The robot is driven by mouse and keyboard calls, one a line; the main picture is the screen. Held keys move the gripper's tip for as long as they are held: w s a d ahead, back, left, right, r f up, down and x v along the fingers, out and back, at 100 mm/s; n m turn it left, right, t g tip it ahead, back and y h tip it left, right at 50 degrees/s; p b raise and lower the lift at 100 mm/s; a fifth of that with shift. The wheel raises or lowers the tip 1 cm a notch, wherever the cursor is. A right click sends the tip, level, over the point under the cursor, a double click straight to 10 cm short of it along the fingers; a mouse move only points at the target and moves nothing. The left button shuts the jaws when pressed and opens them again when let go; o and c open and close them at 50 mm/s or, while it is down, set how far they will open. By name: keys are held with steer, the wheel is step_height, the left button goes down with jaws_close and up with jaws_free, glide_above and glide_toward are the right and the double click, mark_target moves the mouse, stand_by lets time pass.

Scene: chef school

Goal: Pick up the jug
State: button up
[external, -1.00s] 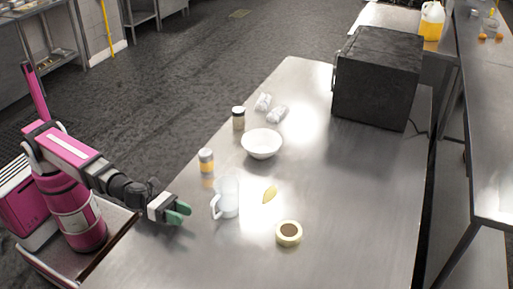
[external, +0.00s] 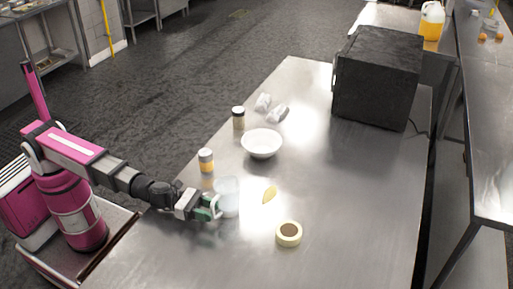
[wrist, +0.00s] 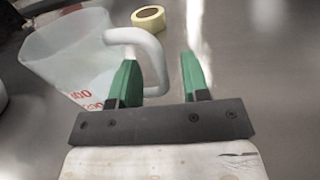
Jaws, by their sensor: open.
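The jug (external: 229,194) is a translucent white measuring jug with a handle, standing upright on the steel table. In the wrist view the jug (wrist: 68,55) is at the upper left with red markings, and its white handle (wrist: 152,55) reaches toward my fingers. My gripper (external: 214,207) is at the jug's left side, by the handle. In the wrist view my gripper (wrist: 158,80) has its green fingers apart, and part of the handle shows between them. The left finger overlaps the handle's opening. I cannot tell whether either finger touches it.
A roll of tape (external: 289,234) lies to the right, also in the wrist view (wrist: 148,18). A yellow piece (external: 269,194), a white bowl (external: 262,143) and a shaker (external: 206,161) are near. A black box (external: 377,78) stands at the back.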

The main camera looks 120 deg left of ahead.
steer(key=w, duration=0.3)
steer(key=shift+w+a, duration=0.1)
steer(key=shift+w, duration=0.15)
jaws_close()
steer(key=shift+r, duration=0.25)
